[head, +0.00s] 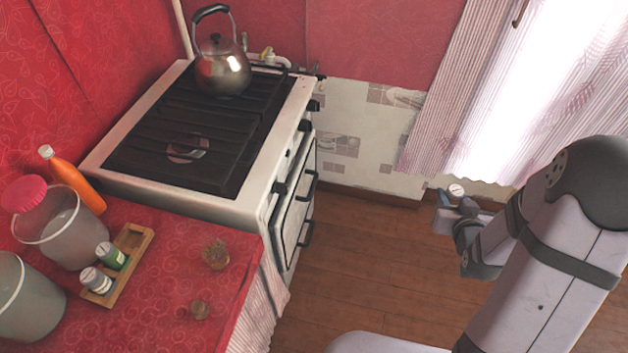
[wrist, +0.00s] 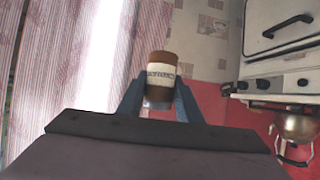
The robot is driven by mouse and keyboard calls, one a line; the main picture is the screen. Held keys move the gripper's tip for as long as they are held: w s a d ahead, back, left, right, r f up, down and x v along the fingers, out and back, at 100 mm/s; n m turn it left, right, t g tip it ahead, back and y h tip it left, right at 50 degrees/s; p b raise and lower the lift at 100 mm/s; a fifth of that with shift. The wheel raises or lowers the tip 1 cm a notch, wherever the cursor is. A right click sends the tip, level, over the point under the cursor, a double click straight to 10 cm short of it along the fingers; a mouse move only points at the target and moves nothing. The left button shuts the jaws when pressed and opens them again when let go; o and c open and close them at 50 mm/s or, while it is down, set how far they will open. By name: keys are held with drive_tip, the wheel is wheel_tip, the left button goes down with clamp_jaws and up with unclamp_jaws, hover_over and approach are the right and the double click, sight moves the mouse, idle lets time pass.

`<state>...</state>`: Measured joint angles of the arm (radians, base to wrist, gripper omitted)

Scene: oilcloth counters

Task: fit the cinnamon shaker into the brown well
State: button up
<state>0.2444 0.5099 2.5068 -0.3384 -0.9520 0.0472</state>
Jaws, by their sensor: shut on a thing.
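The cinnamon shaker (wrist: 162,78) is brown with a white label whose lettering is too blurred to read surely. My gripper (wrist: 160,103) is shut on it, one blue finger on each side. In the head view my gripper (head: 452,200) is at the right, above the floor and far from the counter, with the shaker's pale top (head: 456,190) showing. A wooden rack (head: 133,262) lies on the red counter at the left. It holds a green shaker (head: 111,256) and a grey shaker (head: 96,280). Its far end looks empty; I cannot tell that well's colour.
The stove (head: 225,200) with a kettle (head: 222,70) is behind. Open floor separates my gripper from the counter.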

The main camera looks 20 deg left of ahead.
drive_tip(key=w+a+r+n+g+y, duration=0.1)
drive_tip(key=w+a+r+n+y, duration=0.2)
drive_tip(key=a, duration=0.7)
drive_tip(key=w+a+r+n+g+y, duration=0.1)
drive_tip(key=w+a+n+y, duration=0.2)
drive_tip(key=a, duration=0.7)
drive_tip(key=s+a+r+n+g+y, duration=0.1)
drive_tip(key=a+n+g+y, duration=0.15)
drive_tip(key=a, duration=0.95)
drive_tip(key=s+a+r+n+g+y, duration=0.1)
drive_tip(key=a+r+n+g, duration=0.15)
drive_tip(key=a, duration=0.95)
drive_tip(key=s+a+r+n+g+y, duration=0.1)
drive_tip(key=s+a+n+g, duration=0.15)
drive_tip(key=s+a, duration=0.6)
drive_tip(key=s+a+r+n+g+y, duration=0.1)
drive_tip(key=s+a+r+n+g, duration=0.15)
drive_tip(key=s+a, duration=0.65)
drive_tip(key=n+g+b, duration=0.3)
drive_tip(key=n+g, duration=0.1)
drive_tip(key=n, duration=0.1)
hover_over(134, 242)
wheel_tip(134, 242, down, 4)
drive_tip(key=f, duration=0.1)
drive_tip(key=shift+h, duration=0.35)
drive_tip(key=shift+a+f+b, duration=0.1)
drive_tip(key=shift+f+b, duration=0.3)
drive_tip(key=shift+f, duration=4.3)
drive_tip(key=shift+f, duration=0.2)
drive_tip(key=o, duration=0.8)
